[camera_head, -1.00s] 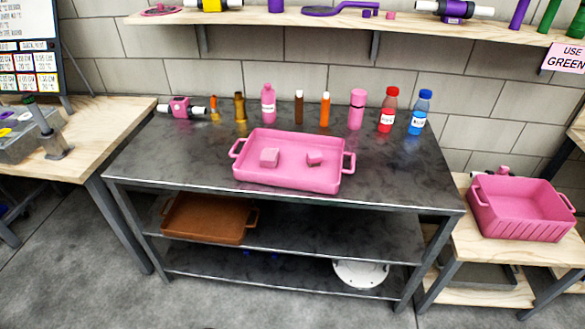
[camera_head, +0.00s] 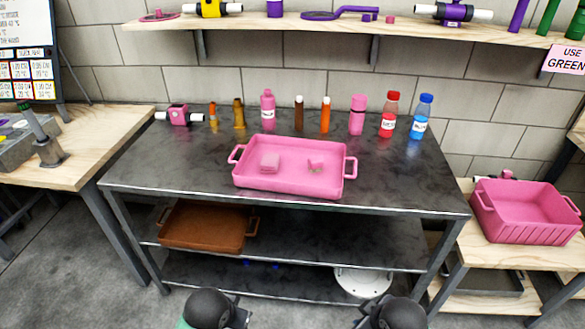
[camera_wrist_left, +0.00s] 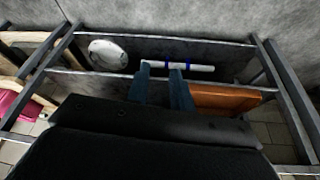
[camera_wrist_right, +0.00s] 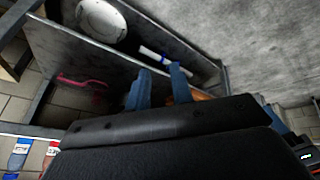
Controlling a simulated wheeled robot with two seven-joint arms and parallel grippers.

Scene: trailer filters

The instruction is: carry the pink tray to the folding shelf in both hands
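The pink tray (camera_head: 296,186) lies flat on the dark metal table, near its front edge, with a handle at each end. In the head view only dark parts of my arms show at the bottom edge, below and apart from the tray; the fingertips are hard to make out there. A low wooden two-level stand (camera_head: 466,246) at the right may be the folding shelf; I cannot tell for certain.
Several bottles and tubes line the table's back, including a blue-capped bottle (camera_head: 421,117). A deep pink bin (camera_head: 528,212) occupies the wooden stand. A brown tray (camera_head: 205,226) and a white disc (camera_head: 362,281) sit on lower shelves. The tabletop beside the pink tray is clear.

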